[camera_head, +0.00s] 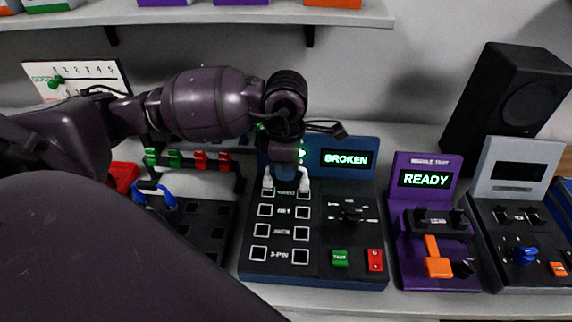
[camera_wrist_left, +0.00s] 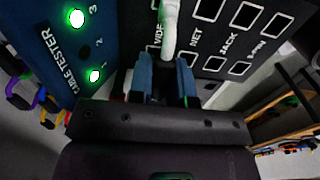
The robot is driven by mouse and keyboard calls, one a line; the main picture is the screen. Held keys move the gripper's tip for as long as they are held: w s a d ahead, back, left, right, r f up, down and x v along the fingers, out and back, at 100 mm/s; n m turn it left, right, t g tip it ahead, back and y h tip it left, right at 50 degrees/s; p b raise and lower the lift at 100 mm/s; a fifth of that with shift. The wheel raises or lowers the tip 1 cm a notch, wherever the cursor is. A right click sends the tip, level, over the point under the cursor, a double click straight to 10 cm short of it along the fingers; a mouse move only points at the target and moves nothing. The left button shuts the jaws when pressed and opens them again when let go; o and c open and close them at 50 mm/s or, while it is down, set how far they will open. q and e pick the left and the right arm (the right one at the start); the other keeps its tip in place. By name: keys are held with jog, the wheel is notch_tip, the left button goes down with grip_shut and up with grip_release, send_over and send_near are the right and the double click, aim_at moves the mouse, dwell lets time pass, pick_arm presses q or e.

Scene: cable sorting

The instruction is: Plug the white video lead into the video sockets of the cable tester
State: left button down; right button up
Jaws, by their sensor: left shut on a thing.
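The cable tester (camera_head: 313,262) is a dark panel with a blue back and a lit screen reading BROKEN. The white video lead (camera_head: 303,181) shows a white end at each of the two video sockets in the top row. I cannot tell whether either end is fully seated. My left gripper (camera_head: 285,172) is low over that row, between the white ends, shut on the lead. In the left wrist view the blue fingers (camera_wrist_left: 166,88) stand close to the panel with the white lead (camera_wrist_left: 170,32) beyond them; they hide part of the video label. My right gripper is not in view.
A purple tester (camera_head: 425,215) reading READY and a grey device (camera_head: 515,175) stand at the right, before a black speaker (camera_head: 513,97). A rack with green and red clips (camera_head: 187,161) and a blue cable (camera_head: 153,190) are at the left. A shelf (camera_head: 220,14) hangs above.

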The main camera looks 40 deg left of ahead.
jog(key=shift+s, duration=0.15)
pick_arm(q)
jog(key=shift+f, duration=0.3)
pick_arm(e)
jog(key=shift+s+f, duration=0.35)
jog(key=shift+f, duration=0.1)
pick_arm(q)
jog(key=shift+b, duration=0.3)
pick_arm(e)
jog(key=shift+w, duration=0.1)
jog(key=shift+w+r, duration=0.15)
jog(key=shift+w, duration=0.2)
